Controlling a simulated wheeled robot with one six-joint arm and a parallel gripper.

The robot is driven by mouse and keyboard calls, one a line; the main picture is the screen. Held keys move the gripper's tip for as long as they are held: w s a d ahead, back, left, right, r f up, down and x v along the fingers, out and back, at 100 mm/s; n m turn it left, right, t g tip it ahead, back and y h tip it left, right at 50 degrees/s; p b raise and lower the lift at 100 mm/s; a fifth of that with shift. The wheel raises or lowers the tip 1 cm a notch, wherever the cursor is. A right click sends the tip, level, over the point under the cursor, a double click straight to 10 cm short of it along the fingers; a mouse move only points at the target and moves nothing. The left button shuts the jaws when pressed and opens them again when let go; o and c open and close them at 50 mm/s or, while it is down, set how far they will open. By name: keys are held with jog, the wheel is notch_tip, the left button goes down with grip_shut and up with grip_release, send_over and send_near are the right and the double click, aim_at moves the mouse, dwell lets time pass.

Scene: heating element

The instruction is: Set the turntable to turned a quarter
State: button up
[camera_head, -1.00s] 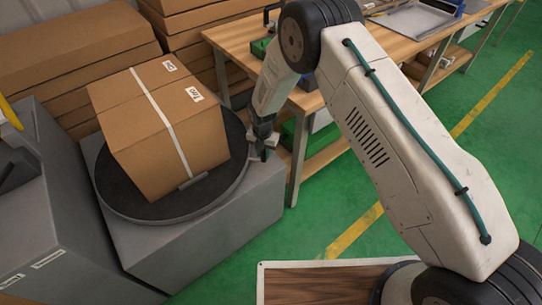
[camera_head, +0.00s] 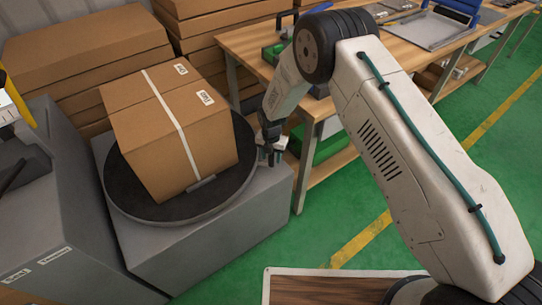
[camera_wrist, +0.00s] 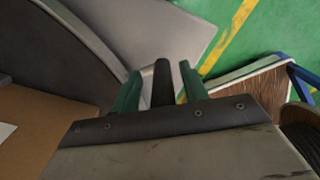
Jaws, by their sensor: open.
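The turntable is a dark round disc (camera_head: 125,188) on a grey pedestal (camera_head: 225,228). A taped cardboard box (camera_head: 180,135) sits on it, with a small grey tab at the box's lower front edge. My gripper (camera_head: 271,152) points down at the disc's right rim, beside the box and apart from it. In the wrist view, the green fingers (camera_wrist: 160,88) are open, with a dark upright bar (camera_wrist: 162,80) between them. I cannot tell whether either finger touches the bar. The disc's curved edge (camera_wrist: 62,45) shows at left in that view.
A wooden workbench (camera_head: 255,45) stands just behind and right of my gripper. Stacked cardboard (camera_head: 80,50) is behind the turntable. A grey cabinet (camera_head: 60,215) stands close at left.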

jog(key=shift+r, duration=3.9)
jog(key=shift+r, duration=0.1)
